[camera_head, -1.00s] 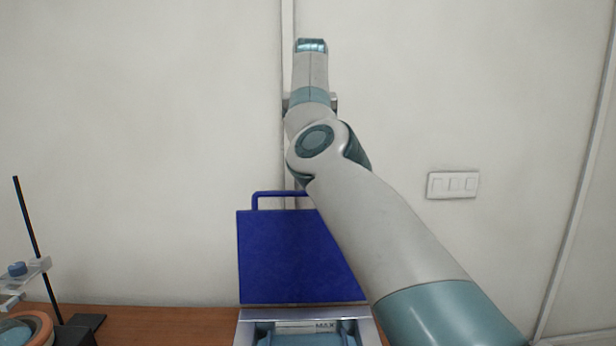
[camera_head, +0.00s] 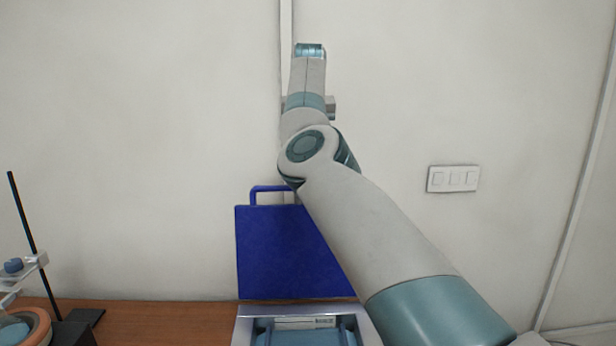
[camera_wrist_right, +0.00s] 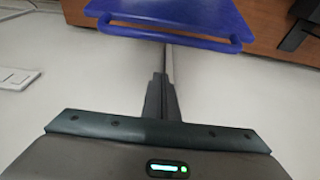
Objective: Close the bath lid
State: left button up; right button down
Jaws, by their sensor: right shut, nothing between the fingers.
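The blue bath lid (camera_head: 285,250) stands upright and open behind the water bath (camera_head: 245,325), its bar handle (camera_head: 270,189) along the top edge. My right arm passes in front of the lid's right side and rises above it. My right gripper (camera_wrist_right: 161,82) is shut and empty in the right wrist view. There its narrow fingers point toward the lid (camera_wrist_right: 175,10) and the blue handle (camera_wrist_right: 170,35), with a gap showing between fingertips and handle. In the head view the fingers cannot be made out. My left gripper is not in view.
A wooden bench (camera_head: 170,322) carries the bath. A stand with a dark rod (camera_head: 30,235) and an orange-rimmed bowl (camera_head: 40,325) are at the left. A pale wall with a switch plate (camera_head: 453,179) is behind. The bench between stand and bath is clear.

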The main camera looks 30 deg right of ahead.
notch_tip(320, 180, down, 6)
jog(key=s+a+p, duration=0.1)
jog(key=p, duration=0.2)
jog(key=shift+s+f, duration=0.25)
jog(key=shift+s, duration=0.1)
jog(key=shift+f, duration=0.1)
dwell(0.6)
